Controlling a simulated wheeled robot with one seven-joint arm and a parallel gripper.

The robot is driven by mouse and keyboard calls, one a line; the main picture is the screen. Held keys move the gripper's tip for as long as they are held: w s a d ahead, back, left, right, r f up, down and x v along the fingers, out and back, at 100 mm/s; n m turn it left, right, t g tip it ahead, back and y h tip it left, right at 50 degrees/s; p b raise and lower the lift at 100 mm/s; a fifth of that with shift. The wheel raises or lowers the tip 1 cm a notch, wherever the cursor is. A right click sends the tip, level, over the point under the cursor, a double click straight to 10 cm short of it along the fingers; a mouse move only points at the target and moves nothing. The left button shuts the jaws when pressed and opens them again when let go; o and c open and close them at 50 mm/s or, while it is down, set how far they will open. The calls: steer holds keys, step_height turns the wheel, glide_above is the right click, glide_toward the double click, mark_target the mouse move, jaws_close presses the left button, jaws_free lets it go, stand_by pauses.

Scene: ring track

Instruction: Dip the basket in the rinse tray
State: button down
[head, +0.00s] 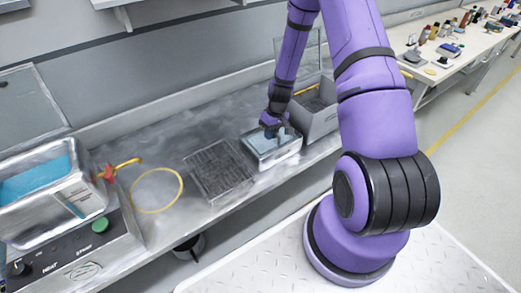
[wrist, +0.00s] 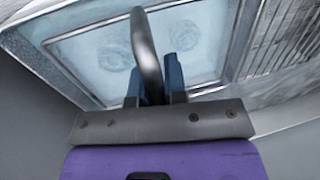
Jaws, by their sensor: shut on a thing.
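The rinse tray (head: 272,152) is a shallow rectangular metal tray with pale blue liquid, on the bench right of the wire rack. It also fills the upper middle of the wrist view (wrist: 62,72). My gripper (head: 270,125) is low, right over the tray. In the wrist view my gripper (wrist: 154,90) is shut on a thick grey curved handle (wrist: 146,45) that rises between its dark blue fingers. A pale rectangular outline shows within the tray below it. I cannot make out the basket's body, nor tell whether it touches the liquid.
The dark wire rack (head: 218,170) lies left of the tray. A grey bin (head: 322,122) with a yellow bar stands close on the right. A yellow ring (head: 181,190) lies farther left, beside a metal tank (head: 85,200) with blue liquid.

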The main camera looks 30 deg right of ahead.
steer(key=shift+r, duration=4.25)
steer(key=shift+r, duration=2)
